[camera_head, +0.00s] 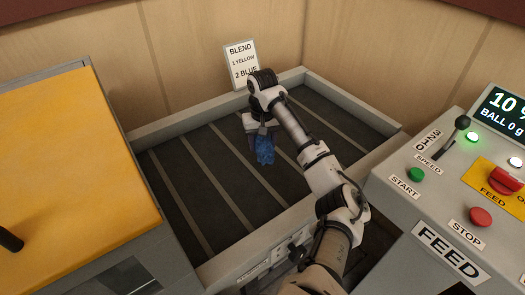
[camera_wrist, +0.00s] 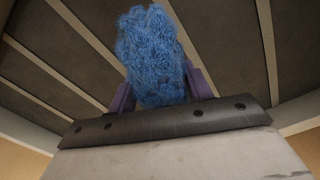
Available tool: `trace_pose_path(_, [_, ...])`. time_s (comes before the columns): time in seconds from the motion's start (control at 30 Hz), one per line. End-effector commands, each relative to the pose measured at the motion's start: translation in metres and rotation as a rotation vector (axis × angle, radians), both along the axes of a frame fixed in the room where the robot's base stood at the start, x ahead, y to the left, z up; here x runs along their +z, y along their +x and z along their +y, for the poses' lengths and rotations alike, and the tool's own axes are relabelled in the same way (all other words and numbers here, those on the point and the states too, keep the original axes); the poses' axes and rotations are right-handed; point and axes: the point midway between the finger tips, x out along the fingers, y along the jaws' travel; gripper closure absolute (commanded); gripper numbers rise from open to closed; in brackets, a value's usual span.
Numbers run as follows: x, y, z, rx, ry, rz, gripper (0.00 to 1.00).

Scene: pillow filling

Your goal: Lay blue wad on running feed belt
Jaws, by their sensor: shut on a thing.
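A blue fluffy wad (camera_head: 265,150) hangs in my gripper (camera_head: 259,130) over the dark slatted feed belt (camera_head: 190,170) in the head view. In the wrist view the wad (camera_wrist: 152,58) sits between the two purple fingers of my gripper (camera_wrist: 155,85), which is shut on it. The belt (camera_wrist: 225,40) with its lighter slats shows behind the wad. I cannot tell whether the wad touches the belt, nor whether the belt is moving.
A low grey frame (camera_head: 180,125) rims the belt. A sign (camera_head: 241,62) behind reads "BLEND 1 YELLOW 2 BLUE". A control panel (camera_head: 450,200) with start and stop buttons and a display (camera_head: 505,115) stands right. A yellow-topped cabinet (camera_head: 70,170) stands left.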

Motion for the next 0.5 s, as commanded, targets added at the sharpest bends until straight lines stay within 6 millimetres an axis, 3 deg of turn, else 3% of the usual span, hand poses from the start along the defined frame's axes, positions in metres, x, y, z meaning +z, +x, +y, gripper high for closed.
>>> trace_pose_path(0.33, [-0.040, 0.000, -0.001, -0.001, 0.001, 0.001, 0.73])
trace_pose_path(0.5, [-0.047, 0.000, 0.000, 0.000, 0.000, -0.001, 0.73])
